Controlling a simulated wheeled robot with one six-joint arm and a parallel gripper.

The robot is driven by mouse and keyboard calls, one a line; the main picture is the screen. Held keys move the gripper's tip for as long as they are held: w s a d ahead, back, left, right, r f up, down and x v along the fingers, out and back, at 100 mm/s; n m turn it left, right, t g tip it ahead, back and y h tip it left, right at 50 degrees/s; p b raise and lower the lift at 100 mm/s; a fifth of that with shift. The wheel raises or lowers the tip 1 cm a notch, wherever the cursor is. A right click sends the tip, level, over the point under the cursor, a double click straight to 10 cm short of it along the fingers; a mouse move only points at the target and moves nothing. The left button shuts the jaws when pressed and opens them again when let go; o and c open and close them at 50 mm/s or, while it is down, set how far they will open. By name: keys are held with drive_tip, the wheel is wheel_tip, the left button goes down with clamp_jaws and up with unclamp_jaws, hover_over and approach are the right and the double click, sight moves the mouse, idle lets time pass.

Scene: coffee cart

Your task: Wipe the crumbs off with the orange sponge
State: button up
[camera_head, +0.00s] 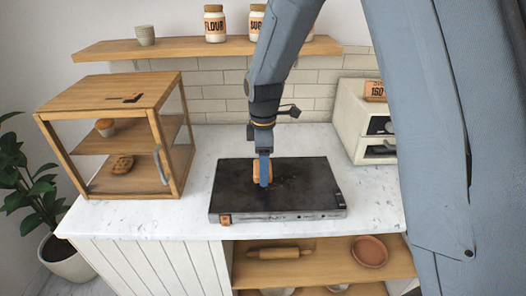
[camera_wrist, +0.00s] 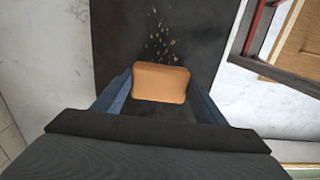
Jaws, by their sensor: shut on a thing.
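The orange sponge (camera_wrist: 160,83) is between the two fingers of my gripper (camera_wrist: 158,90). In the head view the sponge (camera_head: 257,172) shows behind my gripper (camera_head: 264,172), at the middle of the dark flat plate (camera_head: 235,185). My gripper is shut on the sponge and points down. I cannot tell whether the sponge touches the plate. Tan crumbs (camera_wrist: 162,38) lie scattered on the dark surface just beyond the sponge in the wrist view. In the head view the crumbs are small and hard to make out.
A wooden display case (camera_head: 110,92) with baked goods stands left of the plate. A cream appliance (camera_head: 352,125) stands at the back right. A shelf (camera_head: 150,49) with jars is above. The marble counter (camera_head: 190,210) is clear between case and plate.

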drive_tip(key=shift+r+p, duration=1.4)
drive_tip(key=shift+r, duration=0.9)
